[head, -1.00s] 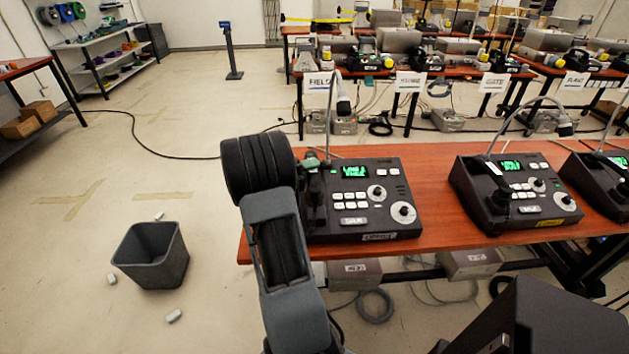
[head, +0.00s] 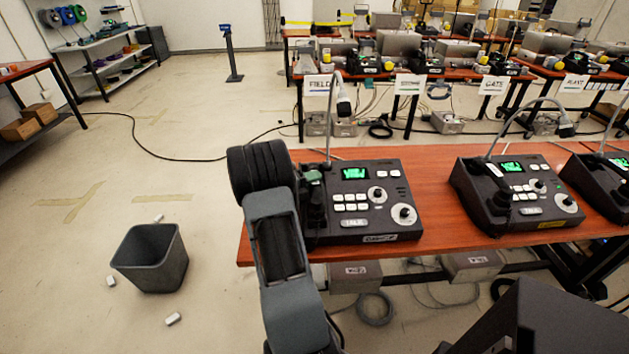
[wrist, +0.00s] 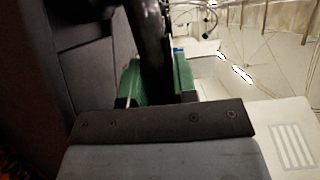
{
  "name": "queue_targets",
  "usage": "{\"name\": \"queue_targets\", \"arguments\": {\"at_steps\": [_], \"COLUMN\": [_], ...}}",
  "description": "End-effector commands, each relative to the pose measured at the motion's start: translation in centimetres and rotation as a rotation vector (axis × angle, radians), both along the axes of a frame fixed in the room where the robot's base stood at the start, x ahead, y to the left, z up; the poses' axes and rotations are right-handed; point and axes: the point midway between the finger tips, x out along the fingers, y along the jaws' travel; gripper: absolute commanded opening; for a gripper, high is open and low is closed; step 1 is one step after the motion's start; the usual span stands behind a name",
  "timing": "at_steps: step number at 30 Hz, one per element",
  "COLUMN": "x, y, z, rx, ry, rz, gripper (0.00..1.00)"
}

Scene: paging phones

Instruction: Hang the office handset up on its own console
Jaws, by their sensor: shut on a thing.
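The near console (head: 385,222) is a dark box with a green screen, white keys and two dials, at the left end of the red-brown table; its front label is too blurred to read surely. My gripper (head: 314,178), with green fingertips, is low over this console's left side. It is shut on the dark handset (head: 316,205), which lies along the left side, at or just above the cradle; I cannot tell whether it is fully seated. In the wrist view the green fingers of my gripper (wrist: 157,82) sit either side of the dark handset (wrist: 153,40).
A second console (head: 525,215) with its own handset stands to the right, and a third (head: 600,190) beyond it. A gooseneck microphone (head: 343,106) rises behind the near console. A grey bin (head: 150,268) stands on the floor at left. Bare tabletop (head: 435,190) separates the consoles.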

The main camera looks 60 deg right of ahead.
Motion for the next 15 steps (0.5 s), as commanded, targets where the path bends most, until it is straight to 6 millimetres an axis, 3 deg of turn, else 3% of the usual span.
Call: {"name": "queue_targets", "arguments": {"at_steps": [8,15], "x": [0.00,0.00], "y": [0.00,0.00], "z": [-0.02,0.04], "rx": [0.000,0.000], "ry": [0.000,0.000], "rz": [0.000,0.000], "gripper": [0.51,0.52]}}
